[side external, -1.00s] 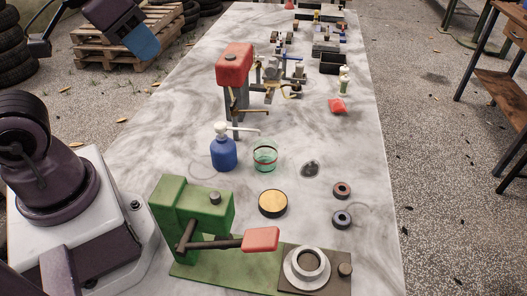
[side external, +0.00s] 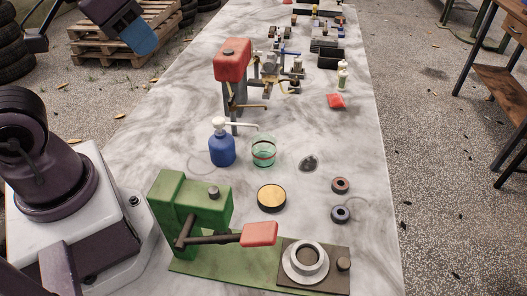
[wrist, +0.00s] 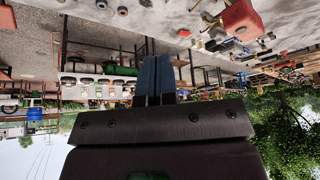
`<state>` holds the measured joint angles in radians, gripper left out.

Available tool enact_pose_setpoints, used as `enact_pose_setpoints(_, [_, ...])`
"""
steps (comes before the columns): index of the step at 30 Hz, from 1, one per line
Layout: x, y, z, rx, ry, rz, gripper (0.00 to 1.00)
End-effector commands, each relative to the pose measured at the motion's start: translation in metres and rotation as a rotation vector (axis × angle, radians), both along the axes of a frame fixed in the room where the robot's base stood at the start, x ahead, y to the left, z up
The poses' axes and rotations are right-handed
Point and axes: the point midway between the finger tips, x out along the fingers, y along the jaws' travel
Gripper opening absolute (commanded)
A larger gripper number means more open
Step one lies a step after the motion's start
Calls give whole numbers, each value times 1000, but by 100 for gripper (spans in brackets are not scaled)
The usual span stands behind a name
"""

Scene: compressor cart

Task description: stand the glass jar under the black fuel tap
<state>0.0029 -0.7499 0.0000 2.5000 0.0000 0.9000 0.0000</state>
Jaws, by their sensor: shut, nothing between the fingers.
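I cannot make out a clearly black tap there. The tank also shows in the wrist view (wrist: 242,18). My gripper (side external: 145,45) has blue fingers, is shut and empty, and hangs at the upper left, far from the jar. Its fingers show in the wrist view (wrist: 155,78).
The blue pump bottle (side external: 221,150) stands close left of the jar. A green press (side external: 190,205) with a red handle is in front. Bench between jar and tank is mostly clear.

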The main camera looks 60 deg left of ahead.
Motion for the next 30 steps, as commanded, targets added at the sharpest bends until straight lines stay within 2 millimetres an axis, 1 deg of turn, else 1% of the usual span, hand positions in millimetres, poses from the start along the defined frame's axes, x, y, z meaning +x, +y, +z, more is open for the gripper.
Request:
enact_pose_setpoints(2, [2,-5,-6,1,29,-22,0])
enact_pose_setpoints(5, [6,-15,-23,12,119,-72,0])
enact_pose_setpoints(8, [13,-22,-49,96,247,-167,0])
enact_pose_setpoints(9, [16,-24,-60,151,301,-221,0])
enact_pose_setpoints(11, [21,-25,-77,248,375,-315,0])
enact_pose_setpoints(17, [40,-29,-130,608,579,-723,0])
enact_pose_setpoints(20, [53,-34,-157,798,654,-980,0])
enact_pose_setpoints(23, [68,-45,-187,989,701,-1275,0])
enact_pose_setpoints(25, [78,-56,-207,1117,710,-1490,0])
enact_pose_setpoints(27, [89,-66,-221,1222,697,-1664,0])
enact_pose_setpoints(30, [102,-76,-229,1332,658,-1825,0])
